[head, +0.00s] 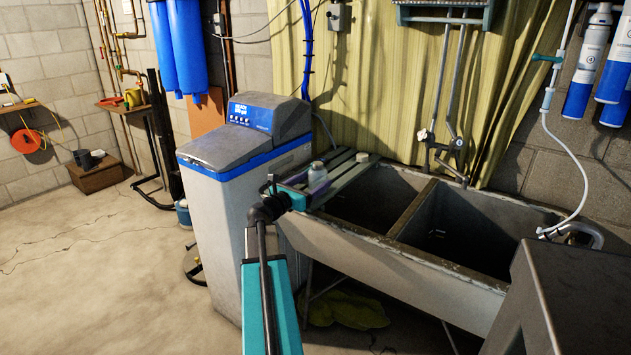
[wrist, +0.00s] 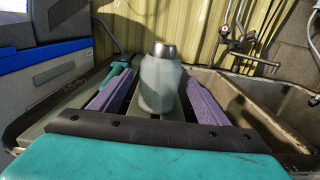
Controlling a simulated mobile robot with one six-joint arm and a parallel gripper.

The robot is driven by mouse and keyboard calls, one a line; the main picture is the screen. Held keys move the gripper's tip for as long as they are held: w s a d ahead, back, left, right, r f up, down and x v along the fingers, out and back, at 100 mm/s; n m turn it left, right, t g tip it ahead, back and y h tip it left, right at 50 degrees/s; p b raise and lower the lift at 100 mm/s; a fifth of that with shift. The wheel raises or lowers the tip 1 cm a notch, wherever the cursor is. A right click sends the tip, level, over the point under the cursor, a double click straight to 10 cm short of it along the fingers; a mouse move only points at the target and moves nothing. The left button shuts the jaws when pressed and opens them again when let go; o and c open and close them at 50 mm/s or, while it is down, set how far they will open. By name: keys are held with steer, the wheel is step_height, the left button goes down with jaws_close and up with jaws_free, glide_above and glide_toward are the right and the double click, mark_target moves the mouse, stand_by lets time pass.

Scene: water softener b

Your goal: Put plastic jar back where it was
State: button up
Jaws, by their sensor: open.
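The plastic jar (head: 318,177) is a small pale translucent bottle with a grey cap. It stands upright on the slatted ledge (head: 342,172) at the left end of the sink. In the wrist view the jar (wrist: 160,84) is in the middle, between the two purple-padded fingers of my gripper (wrist: 162,98). The fingers are open, with a visible gap on each side of the jar. In the head view my gripper (head: 302,184) is at the ledge, around the jar, and my arm partly hides the near side. The jar's base is hard to see.
A double-basin sink (head: 460,237) lies to the right of the ledge. A water softener (head: 240,160) with a blue-trimmed lid stands close on the left. A small pale round object (head: 362,157) is farther back on the ledge. A teal-handled item (wrist: 118,72) lies left of the jar.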

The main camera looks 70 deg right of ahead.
steer(key=v, duration=1.1)
steer(key=shift+a, duration=0.1)
stand_by(0.5)
steer(key=w+a+f+m+t+y, duration=0.1)
steer(key=w+a+f+m+y, duration=0.1)
steer(key=w+a+f, duration=0.6)
steer(key=w+a+f+m+t+y, duration=0.1)
steer(key=w+a+f+t+y, duration=0.15)
steer(key=f, duration=1.05)
steer(key=w+a+f+m+y, duration=0.2)
steer(key=a+f+m+y, duration=0.25)
steer(key=a+f, duration=1.35)
steer(key=s+a+f+m+g+y, duration=0.1)
steer(key=s+a+f+y, duration=0.1)
steer(key=a+f, duration=0.6)
steer(key=s+a+f+m+g+y, duration=0.1)
steer(key=s+a+f+m+y, duration=0.3)
steer(key=a, duration=0.7)
steer(key=s+a+f+m+g+y, duration=0.1)
steer(key=s+a+f, duration=0.3)
steer(key=a, duration=0.5)
steer(key=s+a+f+m+g+y, duration=0.1)
steer(key=s+a+f, duration=0.3)
steer(key=a, duration=0.5)
steer(key=s, duration=0.2)
steer(key=shift+s, duration=0.25)
